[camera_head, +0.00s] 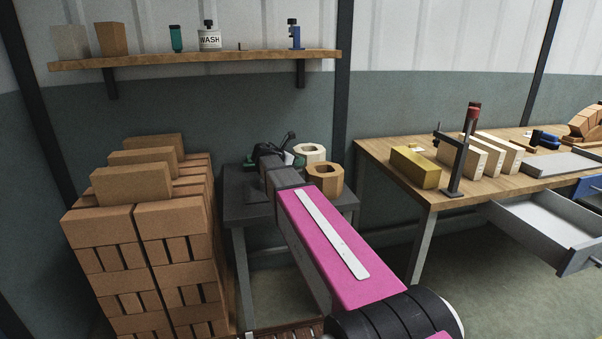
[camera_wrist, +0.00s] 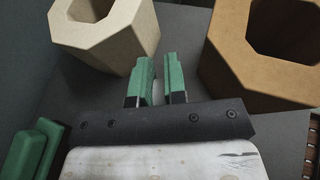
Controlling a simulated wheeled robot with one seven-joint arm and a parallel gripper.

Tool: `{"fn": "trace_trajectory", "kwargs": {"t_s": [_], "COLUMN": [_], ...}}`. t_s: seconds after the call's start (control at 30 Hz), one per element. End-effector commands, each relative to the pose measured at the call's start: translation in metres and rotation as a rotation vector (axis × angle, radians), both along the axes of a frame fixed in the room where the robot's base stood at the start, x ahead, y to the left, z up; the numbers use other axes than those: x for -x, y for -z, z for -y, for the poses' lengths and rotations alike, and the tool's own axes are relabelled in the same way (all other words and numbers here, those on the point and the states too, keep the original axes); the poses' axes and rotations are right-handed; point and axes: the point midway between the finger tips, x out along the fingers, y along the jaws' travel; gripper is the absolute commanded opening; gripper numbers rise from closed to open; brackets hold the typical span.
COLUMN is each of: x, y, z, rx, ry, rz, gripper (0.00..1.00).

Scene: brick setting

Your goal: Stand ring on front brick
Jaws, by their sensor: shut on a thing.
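My gripper (camera_wrist: 158,90) has green fingers closed on a small pale thing (camera_wrist: 158,92), mostly hidden between them. I cannot tell whether it is a ring. It is over the dark grey table, between a cream eight-sided ring (camera_wrist: 128,45) on the left and a tan one (camera_wrist: 222,62) on the right. In the head view the cream ring (camera_head: 309,151) stands behind the tan ring (camera_head: 324,187), and my arm partly hides the gripper. Three bricks lie staggered on the left brick stack: front (camera_head: 132,185), middle (camera_head: 142,164) and back (camera_head: 153,146).
The dark table (camera_head: 240,211) stands between the brick stack (camera_head: 104,261) and the wooden bench (camera_head: 385,153). The bench bears a yellow brick (camera_head: 416,168), cream bricks and a clamp (camera_head: 457,165). Its drawer (camera_head: 540,228) is open. A wooden shelf (camera_head: 200,59) hangs above.

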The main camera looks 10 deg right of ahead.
Motion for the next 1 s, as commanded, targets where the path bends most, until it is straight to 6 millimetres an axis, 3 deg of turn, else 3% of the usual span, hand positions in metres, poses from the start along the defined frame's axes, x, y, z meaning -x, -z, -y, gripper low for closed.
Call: {"fn": "trace_trajectory", "kwargs": {"t_s": [0.2, 0.37, 0.6, 1.0], "x": [-0.007, -0.007, -0.007, -0.007], "y": [0.012, 0.021, 0.05, 0.055], "z": [0.018, 0.019, 0.019, 0.019], "rx": [0.0, 0.001, 0.001, 0.001], "ry": [0.0, -0.001, -0.002, -0.001], "rz": [-0.001, -0.002, -0.001, 0.001], "gripper": [0.0, 0.0, 0.0, 0.0]}}
